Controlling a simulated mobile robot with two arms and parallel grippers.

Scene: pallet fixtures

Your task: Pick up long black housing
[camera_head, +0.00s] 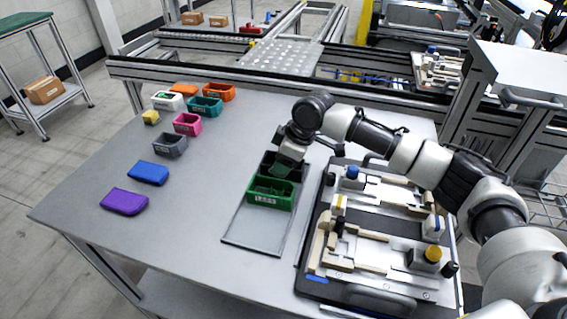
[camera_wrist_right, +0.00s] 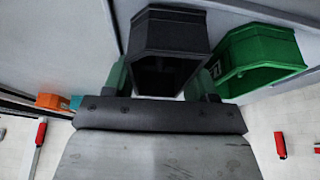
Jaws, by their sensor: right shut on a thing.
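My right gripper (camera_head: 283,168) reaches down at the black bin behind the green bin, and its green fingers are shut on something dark. In the right wrist view, the fingers (camera_wrist_right: 160,84) stand on either side of a dark region in front of the black bin (camera_wrist_right: 170,33). My left gripper is not in view.
A fixture pallet (camera_head: 345,284) with blocks and knobs lies right of the bins. The table's middle is clear.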

